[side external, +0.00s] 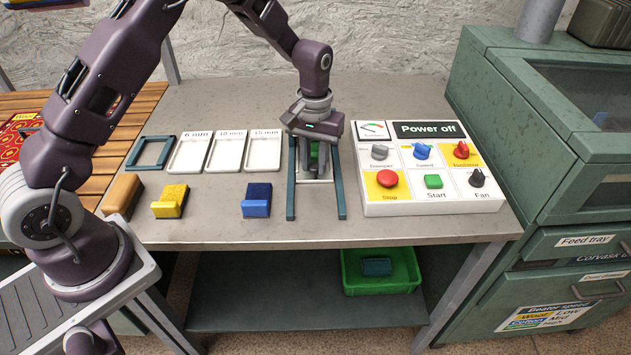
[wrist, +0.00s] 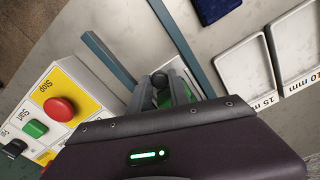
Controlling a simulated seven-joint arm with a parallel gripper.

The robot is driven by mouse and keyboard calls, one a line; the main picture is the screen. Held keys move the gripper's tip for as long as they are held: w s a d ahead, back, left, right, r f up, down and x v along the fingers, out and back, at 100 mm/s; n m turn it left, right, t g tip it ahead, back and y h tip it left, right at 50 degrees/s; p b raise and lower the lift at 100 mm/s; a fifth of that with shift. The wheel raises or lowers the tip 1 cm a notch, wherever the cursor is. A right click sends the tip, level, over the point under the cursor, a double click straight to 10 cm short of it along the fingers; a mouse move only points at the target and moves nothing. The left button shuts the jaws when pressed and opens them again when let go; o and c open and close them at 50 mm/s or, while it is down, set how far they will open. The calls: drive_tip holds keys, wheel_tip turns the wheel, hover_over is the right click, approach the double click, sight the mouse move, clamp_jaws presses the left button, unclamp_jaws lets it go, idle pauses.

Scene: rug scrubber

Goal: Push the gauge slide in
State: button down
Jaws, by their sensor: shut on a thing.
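The gauge slide (side external: 313,152) shows as a green piece between two teal rails on the table, mostly hidden by my gripper (side external: 317,166). My gripper points down between the rails, and its fingers are shut on the slide's upright part. In the wrist view the fingers of my gripper (wrist: 172,92) close around it; a dark round knob (wrist: 160,79) and bits of green show there. The left rail (side external: 291,178) and right rail (side external: 338,180) run toward the table's front edge. A pale plate lies between them. How far in the slide sits is hidden.
A control panel (side external: 430,199) with knobs and buttons, its display reading "Power off", stands close right of the rails.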

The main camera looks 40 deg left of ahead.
drive_tip(key=w+a, duration=0.4)
drive_tip(key=shift+w+a+r, duration=0.1)
drive_tip(key=shift+w, duration=0.05)
drive_tip(key=c, duration=1.2)
unclamp_jaws()
